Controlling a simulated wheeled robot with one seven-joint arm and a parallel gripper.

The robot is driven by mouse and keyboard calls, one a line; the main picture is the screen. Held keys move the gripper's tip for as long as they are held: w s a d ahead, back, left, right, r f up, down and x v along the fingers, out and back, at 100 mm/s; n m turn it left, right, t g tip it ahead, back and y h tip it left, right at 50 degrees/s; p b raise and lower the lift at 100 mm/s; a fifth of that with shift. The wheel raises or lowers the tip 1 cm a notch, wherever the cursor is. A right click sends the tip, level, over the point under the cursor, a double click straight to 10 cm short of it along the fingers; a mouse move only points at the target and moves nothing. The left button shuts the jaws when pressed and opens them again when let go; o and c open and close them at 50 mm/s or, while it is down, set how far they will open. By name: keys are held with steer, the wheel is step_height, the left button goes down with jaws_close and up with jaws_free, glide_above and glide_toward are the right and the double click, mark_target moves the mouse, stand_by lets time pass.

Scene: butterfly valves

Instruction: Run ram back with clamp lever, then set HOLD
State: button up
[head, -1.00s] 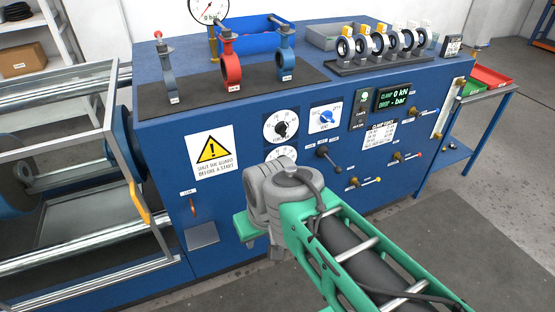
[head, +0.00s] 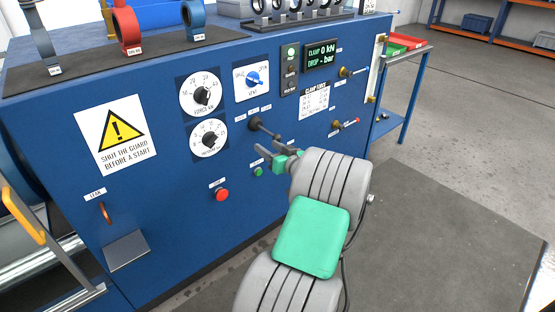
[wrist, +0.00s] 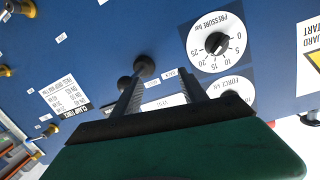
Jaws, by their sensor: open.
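The clamp lever (head: 265,130) is a short black lever with a round knob on the blue front panel, under small labels too small to read. In the wrist view, its black knob (wrist: 146,66) shows just past the fingertips, close to the left finger and inside the gap's line. My gripper (head: 264,154) is open and empty, just below the lever in the head view. In the wrist view, the two grey fingers of my gripper (wrist: 158,80) point at the panel. Whether a finger touches the lever cannot be told. The display (head: 321,54) reads clamp 0 kN and drop "-" bar.
A green button (head: 258,171) and red button (head: 222,195) lie below. Brass valves (head: 344,72) project at right. Floor at right is clear.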

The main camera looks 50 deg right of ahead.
mark_target(280, 140)
steer(key=s+d+f+m+h, duration=0.1)
steer(key=s+d+h, duration=0.1)
steer(key=s+d, duration=0.2)
steer(key=x, duration=0.7)
steer(key=shift+d+r+b, duration=0.25)
steer(key=shift+d+b, duration=0.05)
jaws_close()
stand_by(0.8)
